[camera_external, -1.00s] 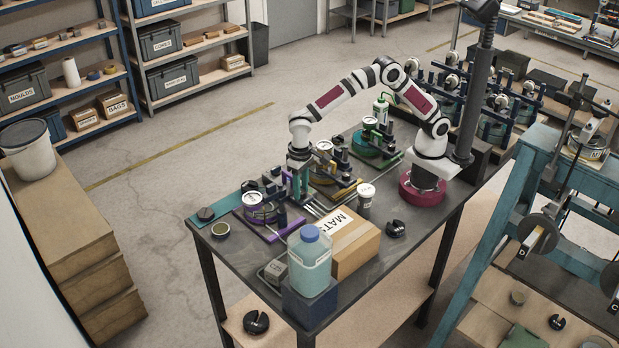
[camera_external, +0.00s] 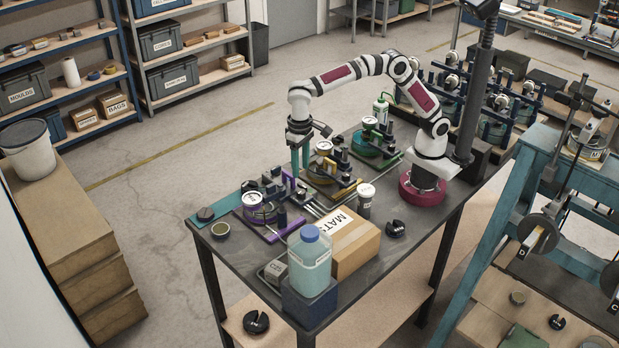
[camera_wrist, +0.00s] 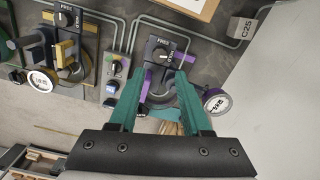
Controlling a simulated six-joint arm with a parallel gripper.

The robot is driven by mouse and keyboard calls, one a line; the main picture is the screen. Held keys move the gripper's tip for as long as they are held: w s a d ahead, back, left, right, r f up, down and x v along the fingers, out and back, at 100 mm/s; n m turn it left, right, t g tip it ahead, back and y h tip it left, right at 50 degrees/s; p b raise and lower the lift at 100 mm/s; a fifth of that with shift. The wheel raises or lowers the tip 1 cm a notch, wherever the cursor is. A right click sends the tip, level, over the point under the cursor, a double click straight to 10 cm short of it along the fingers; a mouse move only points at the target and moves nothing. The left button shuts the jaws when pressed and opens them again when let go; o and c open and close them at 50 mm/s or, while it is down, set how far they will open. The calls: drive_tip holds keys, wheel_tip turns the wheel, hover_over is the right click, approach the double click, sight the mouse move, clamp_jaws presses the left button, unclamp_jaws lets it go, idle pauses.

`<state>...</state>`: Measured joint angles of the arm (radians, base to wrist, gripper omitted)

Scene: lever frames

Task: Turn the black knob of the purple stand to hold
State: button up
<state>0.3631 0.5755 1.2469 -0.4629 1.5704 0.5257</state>
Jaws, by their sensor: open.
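The purple stand (camera_external: 283,229) is at the left part of the dark bench, with a round white gauge (camera_external: 252,199) on it. In the wrist view its purple parts (camera_wrist: 146,84) show between and beside my fingers. Its black knob (camera_wrist: 160,57) sits on a dark block just beyond my fingertips, near a label reading FREE. The knob's pointer is too small to read surely. My gripper (camera_wrist: 154,78) has two teal fingers, spread apart with nothing held. In the external view my gripper (camera_external: 300,157) hangs above the bench, behind the purple stand.
A yellow stand (camera_external: 345,191) and a green stand (camera_external: 384,158) are beside it. A cardboard box (camera_external: 358,245) and a blue-capped bottle (camera_external: 310,265) stand in front.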

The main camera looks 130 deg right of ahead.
wheel_tip(320, 180, up, 7)
idle(0.4)
drive_tip(key=s+a+n, duration=0.5)
drive_tip(key=s+a, duration=0.7)
drive_tip(key=s, duration=0.1)
drive_tip(key=s+a+f+n+y, duration=0.1)
drive_tip(key=s+a+f, duration=0.3)
drive_tip(key=s, duration=0.5)
drive_tip(key=s+a+f+n, duration=0.3)
drive_tip(key=s+a+f, duration=0.1)
drive_tip(key=s, duration=0.5)
drive_tip(key=shift+n+y, duration=0.4)
drive_tip(key=shift+w+f, duration=0.1)
